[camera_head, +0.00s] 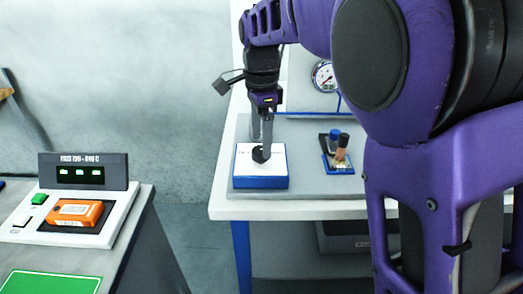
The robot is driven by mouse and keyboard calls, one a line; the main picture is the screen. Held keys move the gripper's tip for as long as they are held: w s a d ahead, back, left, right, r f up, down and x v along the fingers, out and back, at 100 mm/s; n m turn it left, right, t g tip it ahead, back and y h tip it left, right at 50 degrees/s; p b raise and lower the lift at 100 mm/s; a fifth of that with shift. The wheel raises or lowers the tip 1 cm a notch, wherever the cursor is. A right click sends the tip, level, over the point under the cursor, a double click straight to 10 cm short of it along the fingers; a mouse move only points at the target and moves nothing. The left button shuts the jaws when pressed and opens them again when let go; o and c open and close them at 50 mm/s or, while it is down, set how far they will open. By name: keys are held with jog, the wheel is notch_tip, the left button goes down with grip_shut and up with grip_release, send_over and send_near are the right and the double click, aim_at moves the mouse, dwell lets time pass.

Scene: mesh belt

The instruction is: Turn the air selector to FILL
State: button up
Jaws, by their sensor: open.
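The air selector is a black knob (258,155) on the white top of a blue-sided box (262,183) on the white table. Some lettering shows on the box top but is too small to read, so I cannot tell the knob's setting. My gripper (266,146) points down over the box, its fingers at the knob. It is open. One finger partly hides the knob and the lettering, and I cannot tell whether a finger touches the knob.
A round pressure gauge (323,76) stands at the back. A small blue holder (342,164) with blue and brown-topped items sits right of the box. On the left bench, an orange pack (76,213) lies in a white device below a display (83,172). A green mat (50,284) is in front.

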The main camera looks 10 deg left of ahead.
aim_at(261, 154)
jog(key=shift+f, duration=1.35)
grip_shut()
